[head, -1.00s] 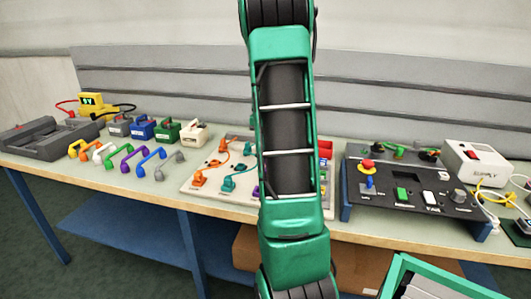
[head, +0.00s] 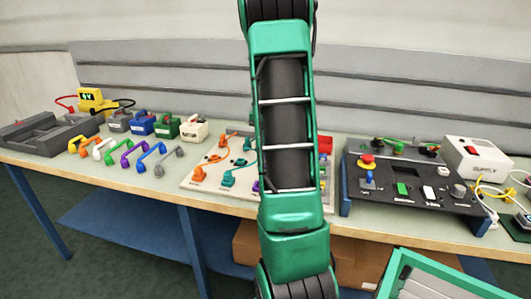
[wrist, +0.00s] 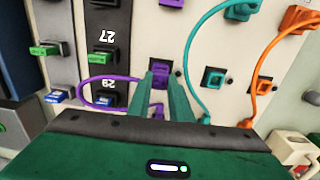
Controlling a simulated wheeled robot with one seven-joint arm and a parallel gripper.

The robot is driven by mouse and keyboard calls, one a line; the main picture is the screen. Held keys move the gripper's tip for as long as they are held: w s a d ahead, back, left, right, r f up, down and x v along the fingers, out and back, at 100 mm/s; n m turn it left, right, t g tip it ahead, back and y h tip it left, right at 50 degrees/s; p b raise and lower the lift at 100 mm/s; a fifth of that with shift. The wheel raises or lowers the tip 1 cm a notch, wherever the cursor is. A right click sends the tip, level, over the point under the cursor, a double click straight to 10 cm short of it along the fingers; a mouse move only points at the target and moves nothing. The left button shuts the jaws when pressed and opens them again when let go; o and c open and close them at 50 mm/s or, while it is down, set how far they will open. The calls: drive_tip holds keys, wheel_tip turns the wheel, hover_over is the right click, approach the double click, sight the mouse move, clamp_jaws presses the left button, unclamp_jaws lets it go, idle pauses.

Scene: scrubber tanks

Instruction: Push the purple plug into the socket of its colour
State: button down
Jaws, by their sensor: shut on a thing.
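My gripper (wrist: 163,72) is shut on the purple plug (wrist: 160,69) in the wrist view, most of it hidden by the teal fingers. Its tip is over or at the dark-framed socket in line with the fingers; I cannot tell how deep it sits. The purple cable (wrist: 86,84) loops left from the plug and back to a purple cable end (wrist: 157,108) behind the fingers.
A teal-rimmed socket (wrist: 213,78) and an orange-rimmed socket (wrist: 262,85) sit to the right, with teal (wrist: 190,60) and orange (wrist: 258,70) cables near. A dark strip with green terminals (wrist: 102,58) stands left. A control panel (head: 415,190) is on the bench right.

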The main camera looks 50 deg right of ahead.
drive_tip(key=shift+f, duration=0.95)
drive_tip(key=c, duration=1)
unclamp_jaws()
drive_tip(key=shift+c, duration=0.2)
drive_tip(key=shift+w, duration=0.1)
drive_tip(key=shift+r, duration=4.25)
